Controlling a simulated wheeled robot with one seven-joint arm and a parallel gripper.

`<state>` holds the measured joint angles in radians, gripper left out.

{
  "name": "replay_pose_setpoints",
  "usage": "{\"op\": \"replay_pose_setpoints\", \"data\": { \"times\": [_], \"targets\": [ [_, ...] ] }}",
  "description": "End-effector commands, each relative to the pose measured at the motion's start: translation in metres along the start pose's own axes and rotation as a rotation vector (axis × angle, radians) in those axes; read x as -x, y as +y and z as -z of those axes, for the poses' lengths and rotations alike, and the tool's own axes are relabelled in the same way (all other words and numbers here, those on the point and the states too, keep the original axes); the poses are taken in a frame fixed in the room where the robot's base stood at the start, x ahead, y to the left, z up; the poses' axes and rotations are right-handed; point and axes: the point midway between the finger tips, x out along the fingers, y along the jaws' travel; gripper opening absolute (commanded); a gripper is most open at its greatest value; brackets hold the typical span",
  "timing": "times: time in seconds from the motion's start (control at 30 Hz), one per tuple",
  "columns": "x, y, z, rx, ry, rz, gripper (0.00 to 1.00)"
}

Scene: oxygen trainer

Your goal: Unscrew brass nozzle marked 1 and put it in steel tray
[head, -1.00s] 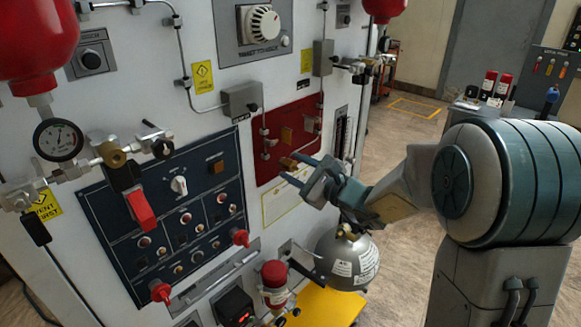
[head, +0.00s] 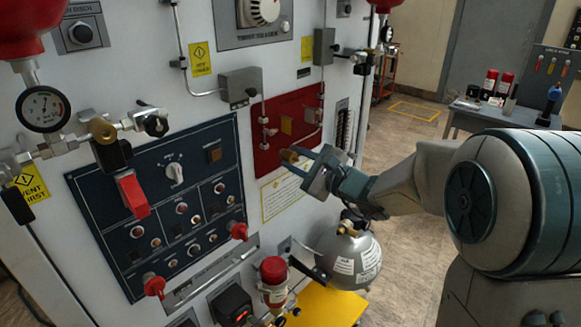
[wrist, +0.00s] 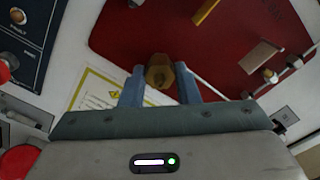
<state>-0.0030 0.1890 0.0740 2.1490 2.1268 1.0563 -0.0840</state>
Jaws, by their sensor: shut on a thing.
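A brass nozzle (head: 289,155) sits between the fingertips of my gripper (head: 297,161), in front of the lower part of the red panel (head: 270,105). In the wrist view the nozzle (wrist: 159,72) is a hex brass piece gripped between the two blue fingers of my gripper (wrist: 160,88). It appears clear of the panel face, but the exact gap is hard to judge. Its number cannot be read. I cannot make out a steel tray in either view.
A blue control panel (head: 165,205) with red knobs is on the left. A grey round tank (head: 350,262) stands below my gripper, beside a yellow surface (head: 318,303). Open floor lies between.

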Motion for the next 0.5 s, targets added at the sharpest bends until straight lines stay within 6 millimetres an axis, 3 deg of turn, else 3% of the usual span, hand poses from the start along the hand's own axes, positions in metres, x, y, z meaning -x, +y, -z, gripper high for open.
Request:
{"op": "replay_pose_setpoints", "data": {
  "times": [0.23, 0.5],
  "targets": [
    [0.0000, 0.0019, 0.0019, 0.120, -0.002, 0.002, 0.09],
    [0.0000, -0.0006, -0.0009, 0.140, -0.001, 0.001, 0.09]
  ]
}}
